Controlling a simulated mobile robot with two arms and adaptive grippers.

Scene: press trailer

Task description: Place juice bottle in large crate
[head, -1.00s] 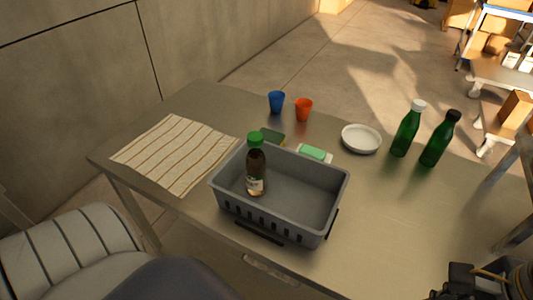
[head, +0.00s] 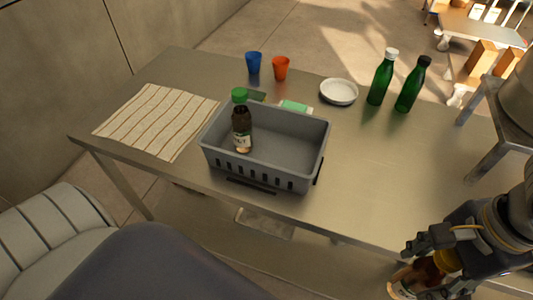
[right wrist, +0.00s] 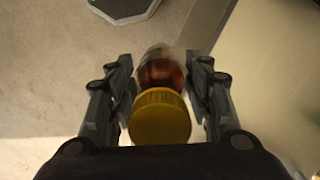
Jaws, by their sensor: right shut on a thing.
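The large crate (head: 262,170) is a grey plastic basket with slotted sides, standing on the table in the head view. A dark bottle with a green cap (head: 241,128) stands upright in its left part; the right part is empty. My right gripper (head: 434,264) is low at the right, beyond the table's front edge. It is shut on the juice bottle (head: 408,280), which has brown contents, a pale label and a yellow cap. The right wrist view shows its yellow cap (right wrist: 160,117) between the fingers. The gripper hides part of the bottle. My left gripper is out of view.
Behind the crate are a blue cup (head: 253,62), an orange cup (head: 280,68), a white dish (head: 339,91) and two green bottles (head: 381,78). A striped cloth (head: 155,120) lies left of the crate. The table (head: 370,185) is clear to its right.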

